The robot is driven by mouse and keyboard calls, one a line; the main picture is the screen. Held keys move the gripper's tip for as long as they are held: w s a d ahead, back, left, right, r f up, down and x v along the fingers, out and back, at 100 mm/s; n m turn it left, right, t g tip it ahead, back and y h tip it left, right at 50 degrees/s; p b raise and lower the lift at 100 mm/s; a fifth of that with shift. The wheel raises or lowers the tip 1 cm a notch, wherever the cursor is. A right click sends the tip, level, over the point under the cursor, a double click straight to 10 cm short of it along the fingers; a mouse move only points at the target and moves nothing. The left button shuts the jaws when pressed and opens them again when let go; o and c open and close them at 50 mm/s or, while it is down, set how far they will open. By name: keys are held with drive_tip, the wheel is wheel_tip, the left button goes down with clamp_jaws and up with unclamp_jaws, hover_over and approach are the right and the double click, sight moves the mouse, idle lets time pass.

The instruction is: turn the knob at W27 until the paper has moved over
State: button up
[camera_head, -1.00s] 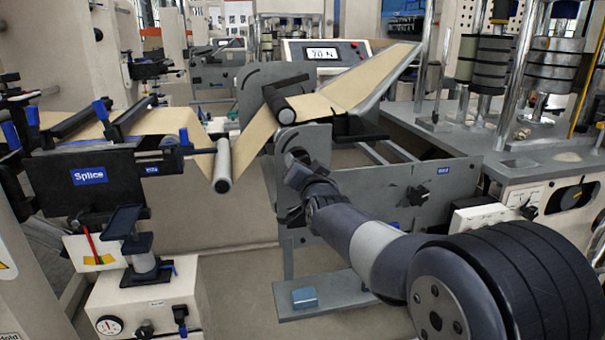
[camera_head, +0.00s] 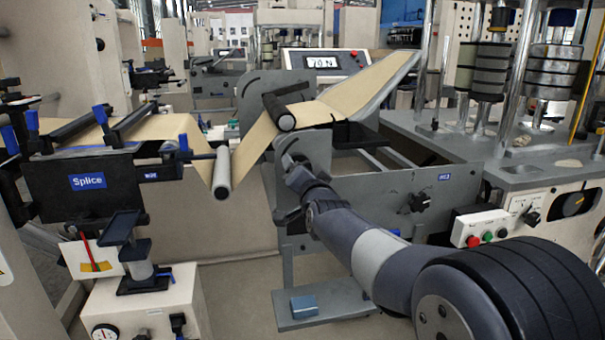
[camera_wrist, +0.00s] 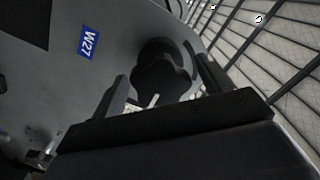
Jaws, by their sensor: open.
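The blue W27 label (camera_wrist: 90,42) is on a grey plate in the wrist view. A black lobed knob (camera_wrist: 160,76) with a light pointer mark stands beside it. My gripper (camera_wrist: 162,90) is open, one finger on each side of the knob in the picture; I cannot tell whether either touches it. In the head view my gripper (camera_head: 291,168) is at the grey side plate below the black roller, and it hides the knob there. The brown kraft paper (camera_head: 345,88) runs down over rollers and on to the left toward the splice table.
A grey plate with a dark knob (camera_head: 419,202) is right of my gripper. A blue block (camera_head: 304,306) lies on a low shelf below. The Splice panel (camera_head: 88,181) is at left. A button box (camera_head: 482,229) is at right. A display (camera_head: 323,61) stands behind.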

drive_tip(key=b+v, duration=0.2)
drive_tip(key=v, duration=0.5)
drive_tip(key=shift+b, duration=0.4)
drive_tip(key=p+x, duration=0.3)
drive_tip(key=x, duration=0.4)
drive_tip(key=shift+r, duration=0.1)
drive_tip(key=shift+w+p, duration=0.1)
drive_tip(key=shift+p, duration=0.3)
drive_tip(key=shift+n+p, duration=0.35)
drive_tip(key=shift+n, duration=0.45)
drive_tip(key=shift+f+b, duration=0.2)
drive_tip(key=shift+b, duration=0.15)
